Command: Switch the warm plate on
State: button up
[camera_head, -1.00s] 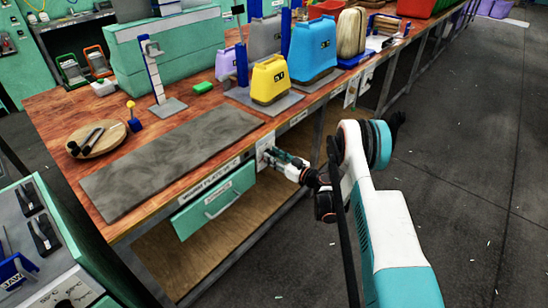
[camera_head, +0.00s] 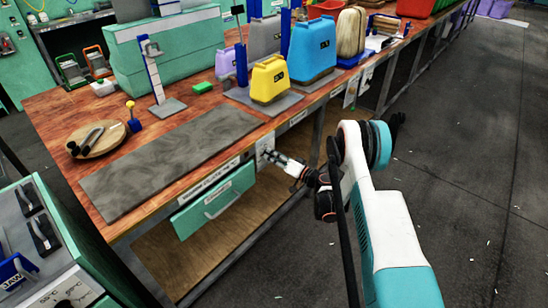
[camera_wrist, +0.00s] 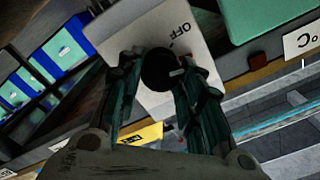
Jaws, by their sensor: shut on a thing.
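The warm plate (camera_head: 165,163) is a flat dark grey slab along the front of the wooden bench. A white switch panel (camera_head: 264,146) is on the bench's front edge; in the wrist view the panel (camera_wrist: 120,45) bears the word OFF beside a round black knob (camera_wrist: 158,68). The knob has a small pale mark on its right side in that view. My gripper (camera_head: 267,155) is at the panel. In the wrist view my gripper (camera_wrist: 160,75) has its two fingers on either side of the knob, shut on it. Any ON label is not visible.
A teal drawer front (camera_head: 213,203) with a handle is left of the panel under the bench edge. A yellow container (camera_head: 270,80) and a blue one (camera_head: 312,50) stand on the bench above. A round wooden board (camera_head: 97,138) lies left. Open floor is at right.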

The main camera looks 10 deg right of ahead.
jog(key=shift+d+f+m, duration=0.1)
jog(key=shift+f+m, duration=0.05)
jog(key=shift+m, duration=3.65)
jog(key=shift+f+m, duration=0.1)
jog(key=shift+m, duration=3.7)
jog(key=o, duration=1)
jog(key=shift+w, duration=0.1)
jog(key=shift+o, duration=0.2)
